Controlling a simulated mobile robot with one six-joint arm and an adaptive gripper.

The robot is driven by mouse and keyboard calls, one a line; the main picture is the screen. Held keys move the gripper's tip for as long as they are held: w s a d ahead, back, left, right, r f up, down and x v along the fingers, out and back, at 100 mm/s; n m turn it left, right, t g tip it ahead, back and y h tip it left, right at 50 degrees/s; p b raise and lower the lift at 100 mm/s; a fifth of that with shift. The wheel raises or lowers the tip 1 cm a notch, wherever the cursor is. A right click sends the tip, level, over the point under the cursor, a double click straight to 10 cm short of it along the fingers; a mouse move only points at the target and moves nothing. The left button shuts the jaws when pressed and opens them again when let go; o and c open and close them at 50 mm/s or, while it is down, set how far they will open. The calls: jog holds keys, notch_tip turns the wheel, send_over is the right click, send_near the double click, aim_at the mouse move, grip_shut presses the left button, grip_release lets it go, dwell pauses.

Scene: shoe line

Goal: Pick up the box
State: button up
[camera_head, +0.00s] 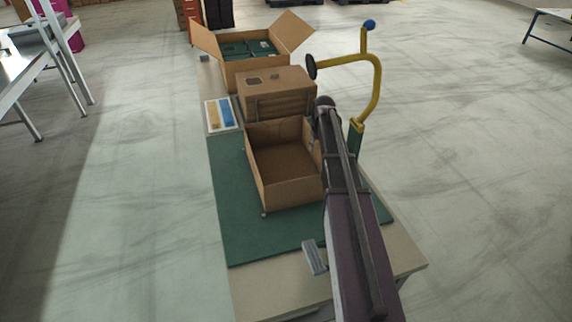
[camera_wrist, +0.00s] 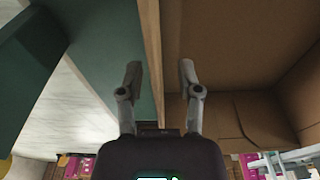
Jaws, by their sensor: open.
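An open, empty cardboard box (camera_head: 287,195) sits on the green mat of the bench in the head view. My arm reaches along its right side and covers part of that wall. In the wrist view my gripper (camera_wrist: 158,72) is open and empty. The top edge of a box wall (camera_wrist: 151,40) runs between its two fingers in the picture, with the box's inside (camera_wrist: 225,60) to the right. I cannot tell whether the fingers reach down past the edge. My gripper's tips are not clear in the head view.
A closed cardboard box (camera_head: 283,92) stands right behind the open one. Farther back, a flapped carton (camera_head: 240,75) holds green boxes. A yellow curved post (camera_head: 378,80) stands close to my arm on the right.

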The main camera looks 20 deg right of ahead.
grip_shut()
jog(key=shift+r, duration=0.15)
dwell(0.5)
notch_tip(320, 180, up, 4)
jog(key=p, duration=0.4)
jog(key=shift+f, duration=0.2)
jog(key=s+a+r+p, duration=0.1)
jog(key=s+a, duration=0.1)
jog(key=s, duration=1.4)
jog(key=shift+a, duration=0.15)
jog(key=shift+w, duration=0.1)
